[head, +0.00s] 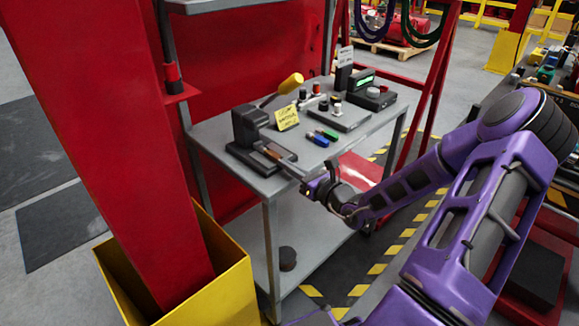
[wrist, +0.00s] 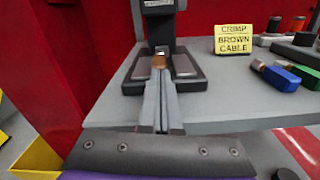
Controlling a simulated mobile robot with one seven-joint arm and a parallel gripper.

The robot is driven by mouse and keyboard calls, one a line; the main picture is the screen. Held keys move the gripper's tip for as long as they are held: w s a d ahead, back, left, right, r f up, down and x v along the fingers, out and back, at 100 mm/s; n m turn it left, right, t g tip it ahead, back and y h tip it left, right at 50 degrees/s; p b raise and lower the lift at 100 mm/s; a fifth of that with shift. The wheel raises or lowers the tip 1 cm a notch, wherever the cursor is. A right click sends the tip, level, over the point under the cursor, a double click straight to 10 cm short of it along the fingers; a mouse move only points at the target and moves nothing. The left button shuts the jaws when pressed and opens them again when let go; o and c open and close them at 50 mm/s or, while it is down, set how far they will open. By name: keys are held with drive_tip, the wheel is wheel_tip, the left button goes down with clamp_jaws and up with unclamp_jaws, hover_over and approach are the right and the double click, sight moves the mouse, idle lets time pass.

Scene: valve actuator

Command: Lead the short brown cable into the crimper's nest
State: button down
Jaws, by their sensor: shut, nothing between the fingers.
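The dark crimper (head: 250,125) stands at the front left corner of the grey bench, with its yellow-ended lever raised to the right. Its base and column also show in the wrist view (wrist: 190,83). The short brown cable (wrist: 159,62) lies low between the two pale pads of the crimper's base, pointing at the column; it shows as a small brown piece in the head view (head: 272,153). My gripper (wrist: 157,82) is shut and empty, its fingertips right behind the cable's near end. I cannot tell whether they touch it, or how deep the cable's far end sits.
A yellow note (wrist: 232,39) reading "CRIMP BROWN CABLE" stands right of the crimper. Blue (wrist: 275,77) and green pieces lie beside it. A grey control box with knobs (head: 340,116) and a device with a green display (head: 362,80) stand further back.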

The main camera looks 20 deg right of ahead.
drive_tip(key=shift+w+a, duration=0.1)
drive_tip(key=shift+w, duration=0.1)
drive_tip(key=shift+p+v, duration=0.85)
drive_tip(key=shift+v, duration=0.55)
drive_tip(key=p+v, duration=0.1)
drive_tip(key=v, duration=1.6)
drive_tip(key=shift+s, duration=0.2)
drive_tip(key=shift+r, duration=0.1)
